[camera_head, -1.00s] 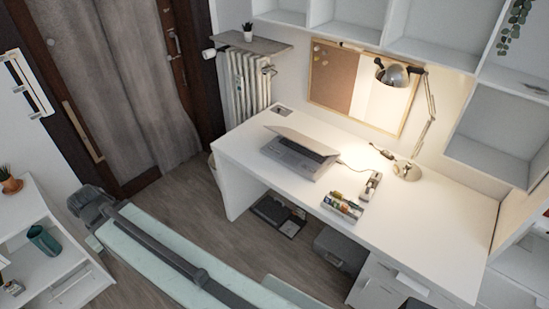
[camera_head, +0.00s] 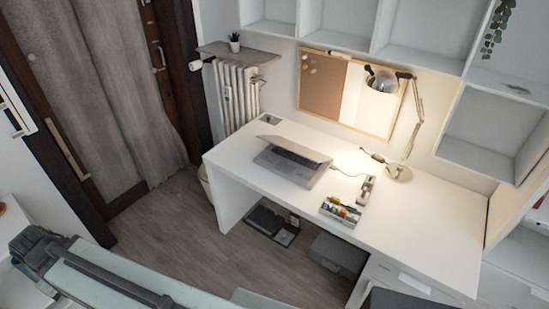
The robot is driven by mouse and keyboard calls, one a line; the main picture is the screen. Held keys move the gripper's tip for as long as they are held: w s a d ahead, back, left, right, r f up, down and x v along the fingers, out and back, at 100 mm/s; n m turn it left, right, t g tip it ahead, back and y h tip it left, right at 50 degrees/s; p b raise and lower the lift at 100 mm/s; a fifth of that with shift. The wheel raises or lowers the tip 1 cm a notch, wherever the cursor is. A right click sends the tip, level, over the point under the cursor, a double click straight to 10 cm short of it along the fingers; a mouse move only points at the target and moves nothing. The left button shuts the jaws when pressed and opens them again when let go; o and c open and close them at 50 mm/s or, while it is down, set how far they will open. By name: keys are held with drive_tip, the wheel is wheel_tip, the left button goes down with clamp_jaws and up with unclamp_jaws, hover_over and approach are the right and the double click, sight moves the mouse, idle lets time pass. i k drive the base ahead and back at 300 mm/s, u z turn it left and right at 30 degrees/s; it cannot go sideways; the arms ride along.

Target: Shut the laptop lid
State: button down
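The grey laptop (camera_head: 283,167) stands on the left part of the white desk (camera_head: 420,232). Its lid (camera_head: 296,148) is partly open, tilted forward over the dark keyboard, with a gap between them. The screen side is hidden. My gripper (camera_head: 32,250) seems to be the dark end of my arm at the lower left, far from the laptop and apart from the desk. Its fingers are not clear enough to tell whether it is open or shut.
A lit desk lamp (camera_head: 399,172) stands at the back of the desk. An organiser with pens (camera_head: 341,210) lies right of the laptop. A radiator (camera_head: 236,97) is behind the desk's left end. Grey floor (camera_head: 175,235) lies clear left of the desk. A dark box (camera_head: 338,256) sits below it.

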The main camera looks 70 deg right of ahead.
sight(287, 145)
drive_tip(key=i, duration=0.85)
drive_tip(key=u, duration=0.65)
